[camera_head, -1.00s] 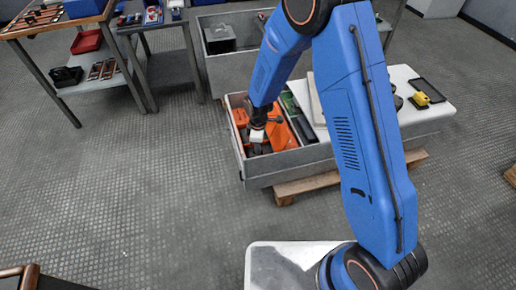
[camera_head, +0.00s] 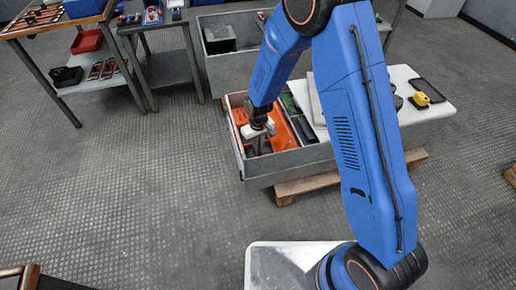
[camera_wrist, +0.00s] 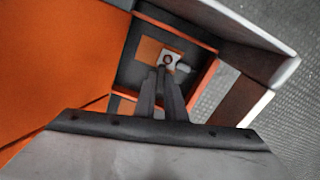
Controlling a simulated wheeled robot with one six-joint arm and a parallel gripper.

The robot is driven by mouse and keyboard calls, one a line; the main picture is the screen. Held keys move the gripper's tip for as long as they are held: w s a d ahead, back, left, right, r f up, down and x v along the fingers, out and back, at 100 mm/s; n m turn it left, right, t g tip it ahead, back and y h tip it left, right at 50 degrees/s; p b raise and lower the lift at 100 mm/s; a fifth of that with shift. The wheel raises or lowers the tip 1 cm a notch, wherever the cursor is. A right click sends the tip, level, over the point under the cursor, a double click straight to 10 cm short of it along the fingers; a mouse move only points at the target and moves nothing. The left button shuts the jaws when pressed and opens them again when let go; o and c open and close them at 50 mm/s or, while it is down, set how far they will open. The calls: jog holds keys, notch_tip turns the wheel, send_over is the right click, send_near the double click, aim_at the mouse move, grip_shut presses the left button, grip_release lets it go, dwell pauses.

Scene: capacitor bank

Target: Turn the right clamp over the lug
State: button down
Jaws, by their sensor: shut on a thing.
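My gripper (camera_wrist: 161,72) points down into an open grey box with orange parts inside. In the wrist view its two fingers are close together, shut on a small part that they mostly hide, which looks like the clamp. At the fingertips is a small pale metal piece (camera_wrist: 169,60) with a round bolt or hole, and a rounded grey end sticks out to its right. I cannot tell clamp and lug apart clearly. In the head view my gripper (camera_head: 258,132) is over the left part of the box, and the clamp is too small to make out.
The grey box (camera_head: 290,163) has raised walls close around my gripper; its wall (camera_wrist: 265,55) also shows in the wrist view. An orange panel (camera_wrist: 55,65) lies to the left. A white table (camera_head: 432,112) with a yellow item (camera_head: 421,98) adjoins the box on the right.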

jog(key=shift+m, duration=1.6)
jog(key=c, duration=2.1)
grip_release()
jog(key=shift+r, duration=0.1)
notch_tip(320, 180, up, 17)
jog(key=shift+r, duration=0.15)
